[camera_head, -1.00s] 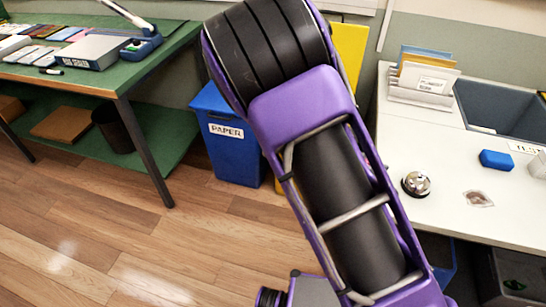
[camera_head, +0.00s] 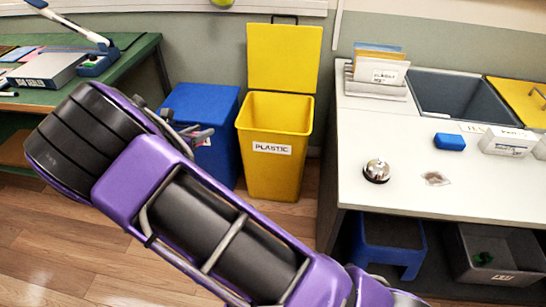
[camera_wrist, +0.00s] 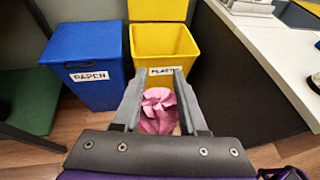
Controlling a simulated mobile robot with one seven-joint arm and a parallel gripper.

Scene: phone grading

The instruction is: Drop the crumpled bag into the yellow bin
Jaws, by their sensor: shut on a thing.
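The yellow bin (camera_head: 275,150) stands on the floor with its lid raised and a "PLASTIC" label on its front. It also shows in the wrist view (camera_wrist: 163,45), beyond my gripper. My gripper (camera_wrist: 159,80) is shut on a pink crumpled bag (camera_wrist: 159,110), which sits between the two fingers. The bag is in front of the yellow bin in the wrist view, not inside it. In the head view my arm covers the lower left, my gripper (camera_head: 200,134) shows only in part near the blue bin, and the bag is hidden.
A blue bin (camera_head: 205,110), labelled "PAPER" in the wrist view, stands left of the yellow bin. A white table (camera_head: 400,200) on the right bears a bell (camera_head: 377,171), a blue block (camera_head: 449,142) and a small clear packet (camera_head: 436,179). A green table (camera_head: 130,60) is at left.

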